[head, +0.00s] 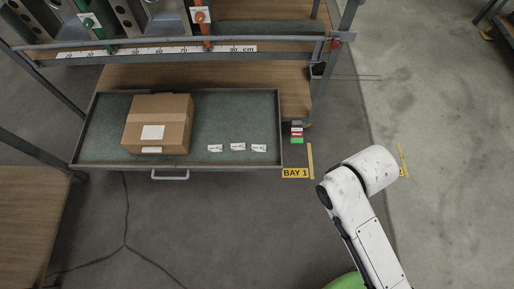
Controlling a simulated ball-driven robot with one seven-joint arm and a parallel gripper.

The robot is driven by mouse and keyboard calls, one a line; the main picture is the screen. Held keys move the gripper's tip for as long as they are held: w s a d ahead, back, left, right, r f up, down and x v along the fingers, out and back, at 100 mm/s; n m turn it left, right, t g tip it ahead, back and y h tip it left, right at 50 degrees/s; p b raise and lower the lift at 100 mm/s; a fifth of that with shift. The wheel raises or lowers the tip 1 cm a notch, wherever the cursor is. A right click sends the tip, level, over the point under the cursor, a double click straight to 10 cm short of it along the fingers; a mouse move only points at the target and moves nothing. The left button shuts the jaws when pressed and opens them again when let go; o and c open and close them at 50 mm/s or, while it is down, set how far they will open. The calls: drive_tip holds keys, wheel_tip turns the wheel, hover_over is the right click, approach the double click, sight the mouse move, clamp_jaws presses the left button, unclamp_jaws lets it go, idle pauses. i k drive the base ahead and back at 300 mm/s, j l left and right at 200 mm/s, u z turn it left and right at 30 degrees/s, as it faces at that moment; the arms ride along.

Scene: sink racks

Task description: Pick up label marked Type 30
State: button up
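Three small white labels lie in a row on the green-lined tray (95,150): a left one (215,148), a middle one (238,147) and a right one (259,148). Each has dark print too small to read, so I cannot tell which is marked Type 30. My white arm is at the lower right, over the floor and well to the right of the tray. My gripper cannot be made out at its end.
A cardboard box (172,112) with a white label (152,132) stands on the tray, left of the small labels. A handle (170,177) sticks out at the tray's front. A rack with a scale (150,51) and clamps is behind. The yellow BAY 1 sign (295,173) marks the floor.

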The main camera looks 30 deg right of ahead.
sight(242, 146)
drive_tip(key=i+j, duration=0.25)
drive_tip(key=i, duration=0.25)
drive_tip(key=i+j+u, duration=0.15)
drive_tip(key=i, duration=0.35)
drive_tip(key=j, duration=0.1)
